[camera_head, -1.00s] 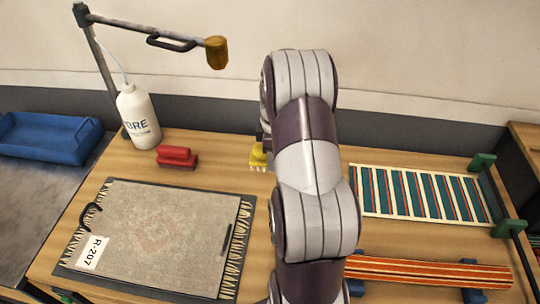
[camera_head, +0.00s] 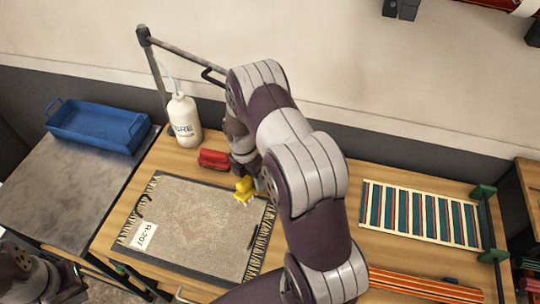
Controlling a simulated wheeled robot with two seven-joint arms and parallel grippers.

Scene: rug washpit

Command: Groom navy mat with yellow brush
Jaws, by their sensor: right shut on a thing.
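The yellow brush (camera_head: 243,191) is in my right gripper (camera_head: 256,183), which is shut on it. The brush is over the upper right part of a fringed rug; I cannot tell whether it touches. The rug (camera_head: 190,230) looks grey-beige with a faint reddish mark, not navy, and lies on a dark board with a white tag (camera_head: 143,236) reading R-207. My right arm hides part of the table right of the rug. Part of my left arm shows at the bottom left corner; its gripper (camera_head: 75,282) is cut off and unclear.
A blue tray (camera_head: 97,126) is on the grey table at left. A teal striped mat (camera_head: 420,213) and an orange striped roll (camera_head: 425,287) lie at right.

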